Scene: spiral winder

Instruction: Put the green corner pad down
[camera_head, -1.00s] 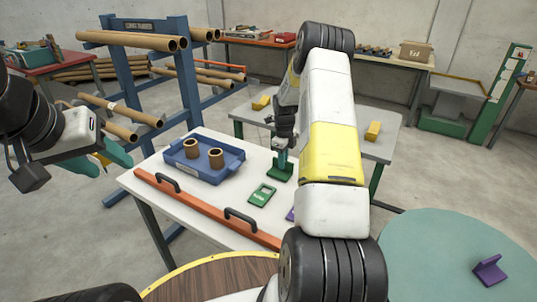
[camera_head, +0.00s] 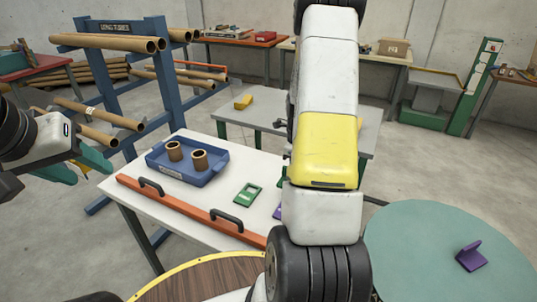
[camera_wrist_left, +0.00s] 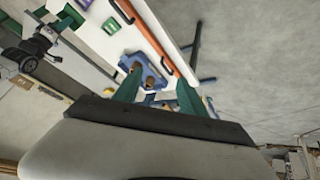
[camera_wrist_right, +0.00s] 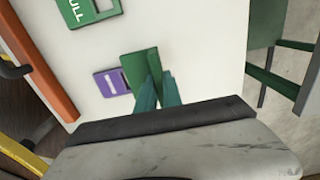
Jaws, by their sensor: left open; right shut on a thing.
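The green corner pad (camera_wrist_right: 138,68) is between the fingertips of my right gripper (camera_wrist_right: 157,88) in the right wrist view. The gripper is shut on it, over the white table beside a flat purple plate (camera_wrist_right: 112,83). I cannot tell whether the pad touches the table. In the head view my right arm hides this gripper and most of the pad. My left gripper (camera_head: 80,165) is open and empty, left of the white table (camera_head: 225,170). A flat green plate marked FULL (camera_wrist_right: 88,10) lies on the table; it also shows in the head view (camera_head: 248,194).
A blue tray (camera_head: 205,177) with two brown tube pieces stands on the white table. An orange bar (camera_head: 190,211) with black handles runs along its near edge. A purple corner pad (camera_head: 470,256) sits on the round teal table (camera_head: 410,240). A tube rack (camera_head: 115,80) stands behind.

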